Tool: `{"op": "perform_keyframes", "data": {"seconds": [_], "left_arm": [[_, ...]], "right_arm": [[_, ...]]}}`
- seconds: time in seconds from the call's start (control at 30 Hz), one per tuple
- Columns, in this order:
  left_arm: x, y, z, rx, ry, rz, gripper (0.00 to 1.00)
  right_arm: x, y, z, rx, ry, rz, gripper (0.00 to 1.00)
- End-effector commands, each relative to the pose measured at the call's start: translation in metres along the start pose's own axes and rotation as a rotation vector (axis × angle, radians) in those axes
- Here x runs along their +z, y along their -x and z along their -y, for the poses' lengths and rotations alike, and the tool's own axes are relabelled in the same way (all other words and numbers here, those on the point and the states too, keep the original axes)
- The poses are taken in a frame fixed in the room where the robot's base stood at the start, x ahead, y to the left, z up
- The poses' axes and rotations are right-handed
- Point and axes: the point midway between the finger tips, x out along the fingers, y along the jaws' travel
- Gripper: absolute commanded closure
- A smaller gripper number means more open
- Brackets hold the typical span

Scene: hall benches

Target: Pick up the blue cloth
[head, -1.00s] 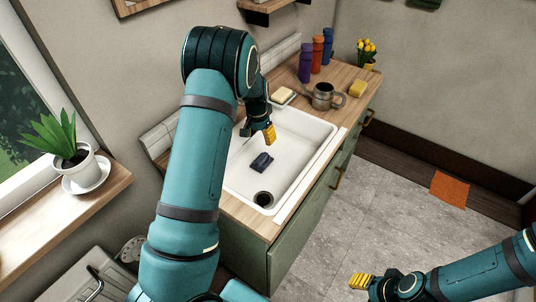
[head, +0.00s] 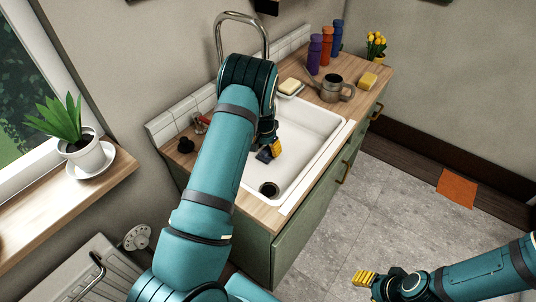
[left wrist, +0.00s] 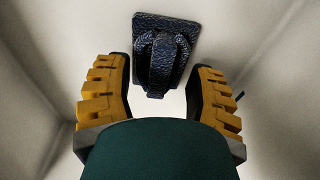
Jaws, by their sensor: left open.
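The blue cloth (left wrist: 165,50) is dark and crumpled, with a raised fold, and lies on the white sink floor in the left wrist view. In the head view a small part of the cloth (head: 263,156) shows beside my left gripper (head: 273,149), which hides the rest. My left gripper (left wrist: 160,92) is open, its yellow fingers on either side of the near part of the cloth. Whether they touch it I cannot tell. My right gripper (head: 362,279) is over the floor at the lower right, away from the sink; its jaw opening is unclear.
The white sink (head: 325,150) has walls around the left gripper and a drain (head: 269,188) in front. A tap (head: 243,18) rises behind. A mug (head: 331,88), yellow sponge (head: 368,80), soap (head: 290,86) and several bottles (head: 315,54) stand on the far counter.

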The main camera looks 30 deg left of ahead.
Motion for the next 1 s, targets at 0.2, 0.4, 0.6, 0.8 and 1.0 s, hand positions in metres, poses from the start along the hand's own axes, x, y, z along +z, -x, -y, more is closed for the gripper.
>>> {"op": "perform_keyframes", "data": {"seconds": [0.2,0.4,0.6,0.8,1.0], "left_arm": [[-0.0004,-0.0111,0.0001,0.000,-0.001,-0.001,0.45],[-0.0003,-0.0107,-0.0001,0.000,-0.001,-0.001,0.74],[-0.0002,-0.0108,-0.0003,0.000,-0.001,0.000,1.00],[-0.0001,-0.0110,-0.0004,0.000,-0.001,0.000,1.00],[-0.0009,-0.0062,-0.0006,0.001,-0.001,-0.001,1.00]], "right_arm": [[-0.0004,-0.0021,-0.0008,0.000,0.000,-0.002,0.53],[-0.0004,-0.0019,-0.0007,0.000,0.000,-0.001,0.53],[-0.0004,-0.0020,-0.0007,0.000,0.000,-0.001,0.53],[-0.0004,-0.0020,-0.0007,0.000,0.000,-0.001,0.53],[-0.0003,-0.0009,-0.0003,0.000,0.000,-0.001,0.53]]}}
